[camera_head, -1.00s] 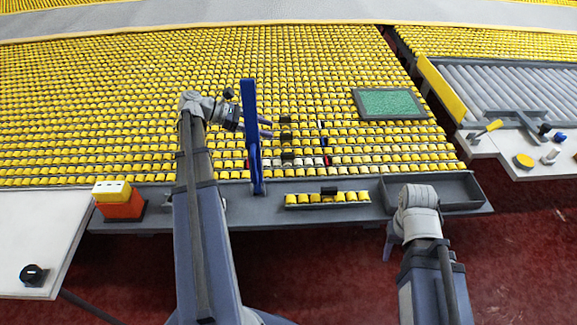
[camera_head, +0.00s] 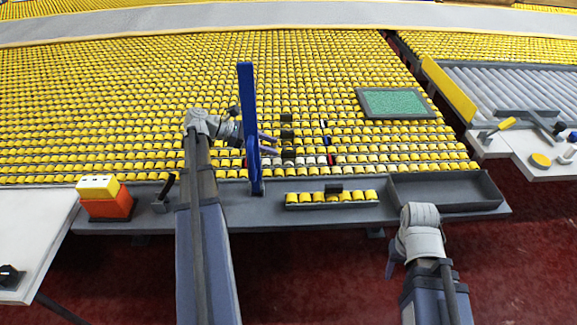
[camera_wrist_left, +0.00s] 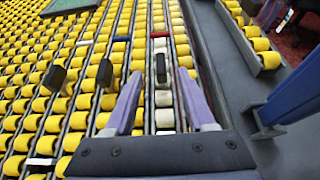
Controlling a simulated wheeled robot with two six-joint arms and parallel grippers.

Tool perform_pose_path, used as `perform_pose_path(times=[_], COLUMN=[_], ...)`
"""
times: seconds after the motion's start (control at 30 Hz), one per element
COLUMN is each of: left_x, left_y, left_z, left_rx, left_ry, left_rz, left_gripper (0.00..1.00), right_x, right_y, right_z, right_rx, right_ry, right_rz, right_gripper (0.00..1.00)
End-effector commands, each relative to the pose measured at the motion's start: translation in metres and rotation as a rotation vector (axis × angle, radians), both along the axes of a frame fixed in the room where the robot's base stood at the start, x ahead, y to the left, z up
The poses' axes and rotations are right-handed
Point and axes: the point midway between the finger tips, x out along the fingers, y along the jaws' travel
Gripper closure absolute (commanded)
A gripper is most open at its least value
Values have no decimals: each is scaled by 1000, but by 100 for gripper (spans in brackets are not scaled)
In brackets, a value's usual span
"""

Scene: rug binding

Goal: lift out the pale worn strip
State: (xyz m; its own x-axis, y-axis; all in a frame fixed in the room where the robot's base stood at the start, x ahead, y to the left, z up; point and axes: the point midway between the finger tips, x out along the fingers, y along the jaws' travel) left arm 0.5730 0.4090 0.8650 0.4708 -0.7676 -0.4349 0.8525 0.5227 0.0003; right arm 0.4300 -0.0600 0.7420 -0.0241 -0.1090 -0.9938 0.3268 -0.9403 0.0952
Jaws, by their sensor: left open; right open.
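The pale worn strip (camera_head: 301,162) is a short row of whitish rollers near the front of the yellow roller bed, with red at its end. In the left wrist view the strip (camera_wrist_left: 164,118) runs between the fingers, with a dark grip (camera_wrist_left: 161,68) standing on it. My left gripper (camera_head: 268,145) is open just above the strip; in the wrist view its purple fingers (camera_wrist_left: 160,74) lie on either side of the grip, apparently not touching it. My right gripper (camera_head: 391,262) is open and empty, low in front of the bed's edge.
A yellow strip with a black grip (camera_head: 333,189) lies on the front ledge, beside an empty grey tray (camera_head: 447,190). A blue upright (camera_head: 249,120) stands close to my left gripper. More dark grips (camera_wrist_left: 104,74) stand nearby. An orange box (camera_head: 106,206) sits at left.

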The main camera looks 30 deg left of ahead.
Motion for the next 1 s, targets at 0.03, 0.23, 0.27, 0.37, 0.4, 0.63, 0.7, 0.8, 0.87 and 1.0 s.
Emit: perform_pose_path(times=[0.03, 0.23, 0.27, 0.37, 0.4, 0.63, 0.7, 0.8, 0.87, 1.0], left_x=[2, 8, 8, 10, 11, 26, 29, 31, 31, 31], left_y=[-5, -13, -14, -18, -21, -46, -51, -53, -53, -53], left_z=[-5, -8, -8, -12, -14, -30, -32, -32, -31, -31], left_rx=[0, 0, 0, 0, 0, 0, 0, 0, 0, 0], left_ry=[0, 1, 1, 0, 0, 0, 0, 1, 0, 1], left_rz=[-2, 0, 0, -1, -1, -3, -1, 0, 1, 0], left_gripper=[45, 45, 45, 45, 45, 45, 45, 45, 45, 52], right_x=[0, 0, 0, 0, 0, 0, 0, 0, 0, 0], right_y=[0, 0, 0, 0, 0, 0, 0, 0, 0, 0], right_z=[-6, -8, -8, -12, -14, -30, -32, -32, -31, -31], right_rx=[0, 0, 0, 0, 0, 0, 0, 0, 0, 0], right_ry=[0, 0, 0, 0, 0, 0, 0, 0, 0, 0], right_rz=[0, 0, 0, 0, 0, 0, 0, 0, 0, 0], right_gripper=[50, 50, 50, 50, 50, 50, 50, 50, 50, 50])
